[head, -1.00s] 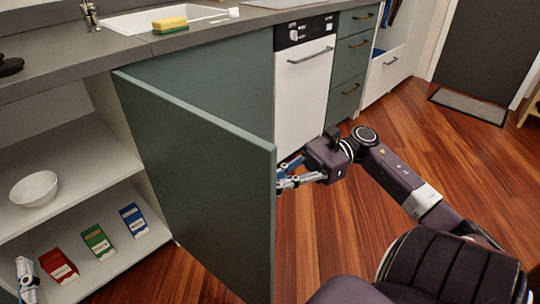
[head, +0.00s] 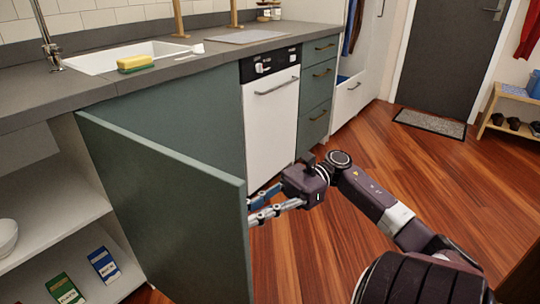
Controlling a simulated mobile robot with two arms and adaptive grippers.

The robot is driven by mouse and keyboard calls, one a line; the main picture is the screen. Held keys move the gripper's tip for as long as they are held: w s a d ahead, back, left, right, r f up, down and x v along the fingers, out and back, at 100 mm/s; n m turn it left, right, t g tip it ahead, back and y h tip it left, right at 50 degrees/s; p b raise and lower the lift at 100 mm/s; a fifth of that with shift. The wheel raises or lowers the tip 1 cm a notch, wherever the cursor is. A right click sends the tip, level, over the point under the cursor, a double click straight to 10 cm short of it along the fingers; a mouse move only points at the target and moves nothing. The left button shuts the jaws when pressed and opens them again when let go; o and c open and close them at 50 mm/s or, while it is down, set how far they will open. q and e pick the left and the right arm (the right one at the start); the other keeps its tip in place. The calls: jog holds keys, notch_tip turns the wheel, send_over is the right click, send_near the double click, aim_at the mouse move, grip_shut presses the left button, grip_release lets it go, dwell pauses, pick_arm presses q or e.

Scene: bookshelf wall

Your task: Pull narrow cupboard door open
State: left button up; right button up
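The green cupboard door (head: 165,205) stands wide open and juts out toward me from under the counter. Its broad inner face is toward me, and any handle on the far face is hidden. My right gripper (head: 252,213) is at the door's free edge, on the far side, with its fingers pointing left. The fingertips are partly hidden behind the edge, so I cannot tell whether they hold or touch anything. The open cupboard shelves (head: 50,220) show left of the door. My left gripper is not in view.
A white bowl (head: 7,238), a green box (head: 64,290) and a blue box (head: 103,264) are on the shelves. A white dishwasher (head: 270,125) and green drawers (head: 318,90) stand beyond the door. Wooden floor (head: 345,245) is clear on the right.

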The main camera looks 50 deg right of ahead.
jog(key=v, duration=1)
jog(key=shift+d, duration=0.1)
dwell(0.3)
